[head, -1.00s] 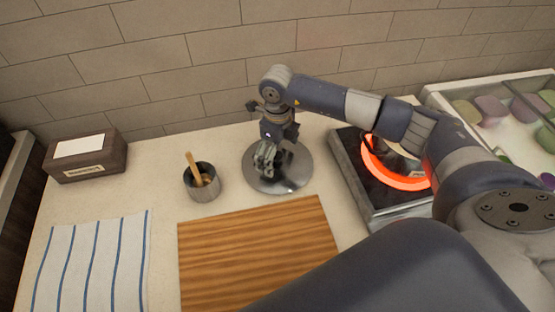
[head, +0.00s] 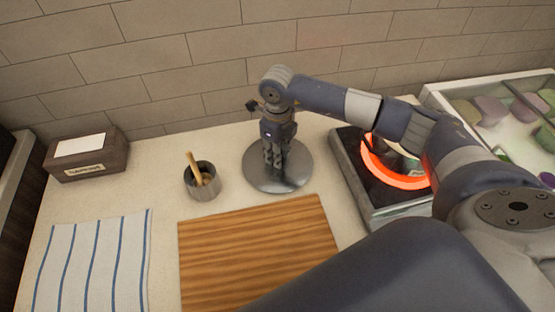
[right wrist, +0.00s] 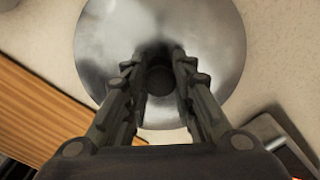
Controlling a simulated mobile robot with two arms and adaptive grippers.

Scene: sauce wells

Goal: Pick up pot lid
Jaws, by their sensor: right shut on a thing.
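The pot lid (head: 296,172) is a round, shiny metal disc lying on the pale counter behind the cutting board. My right gripper (head: 273,166) points down over its middle in the head view. In the right wrist view the lid (right wrist: 215,45) fills the upper middle, and the dark round knob (right wrist: 160,80) sits between the two fingers of the gripper (right wrist: 159,72). The right gripper is shut on the knob. The lid appears to rest flat on the counter. My left gripper is not in view.
A wooden cutting board (head: 255,250) lies in front of the lid. A metal cup (head: 202,186) with a wooden utensil stands to its left. A stove with a glowing red ring (head: 400,180) is at the right. A striped towel (head: 95,260) and a dark box (head: 90,160) are further left.

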